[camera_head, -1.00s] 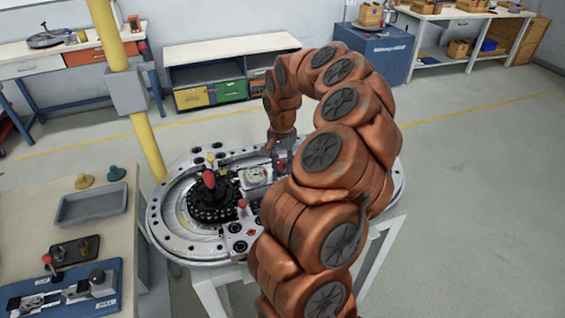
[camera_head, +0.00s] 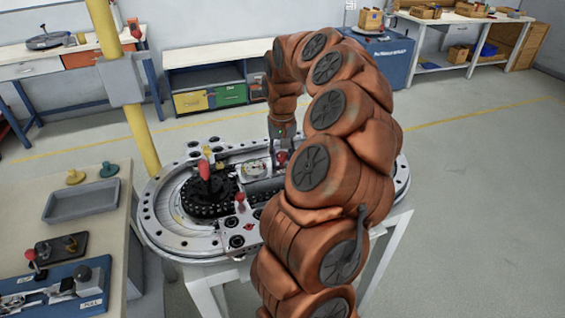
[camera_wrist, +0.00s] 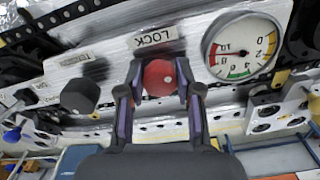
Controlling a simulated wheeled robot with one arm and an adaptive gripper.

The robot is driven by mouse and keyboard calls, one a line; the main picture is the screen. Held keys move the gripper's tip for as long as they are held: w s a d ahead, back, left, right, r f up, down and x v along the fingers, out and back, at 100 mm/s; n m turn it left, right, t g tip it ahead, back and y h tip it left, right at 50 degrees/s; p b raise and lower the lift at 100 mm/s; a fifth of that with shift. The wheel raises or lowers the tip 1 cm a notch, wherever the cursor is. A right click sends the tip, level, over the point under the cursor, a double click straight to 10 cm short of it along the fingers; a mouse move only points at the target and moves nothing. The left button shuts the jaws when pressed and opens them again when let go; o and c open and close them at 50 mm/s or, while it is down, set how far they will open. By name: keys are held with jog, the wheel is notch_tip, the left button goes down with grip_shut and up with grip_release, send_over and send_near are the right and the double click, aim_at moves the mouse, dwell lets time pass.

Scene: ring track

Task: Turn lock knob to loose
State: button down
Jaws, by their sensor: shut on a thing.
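The lock knob (camera_wrist: 159,77) is a red ball under a white plate marked LOCK (camera_wrist: 156,36). In the wrist view it sits between the fingertips of my gripper (camera_wrist: 160,82), which is shut on it with one finger on each side. In the head view my gripper (camera_head: 281,146) points down at the ring track (camera_head: 175,235), with a red ball just below the fingers. The lower part of the knob is hidden, so I cannot tell how far it is turned.
In the wrist view a round gauge (camera_wrist: 241,47) is right of the knob and a black knob (camera_wrist: 80,96) is left. In the head view, a tall red-topped handle (camera_head: 204,172) stands on the track. A side table with a grey tray (camera_head: 82,203) is at left.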

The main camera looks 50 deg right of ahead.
aim_at(282, 154)
jog(key=n+b, duration=0.2)
jog(key=n, duration=0.3)
jog(key=shift+n, duration=0.3)
jog(key=n, duration=0.5)
jog(key=shift+n, duration=0.3)
jog(key=c, duration=0.8)
grip_release()
jog(key=shift+o, duration=0.2)
notch_tip(282, 154, up, 12)
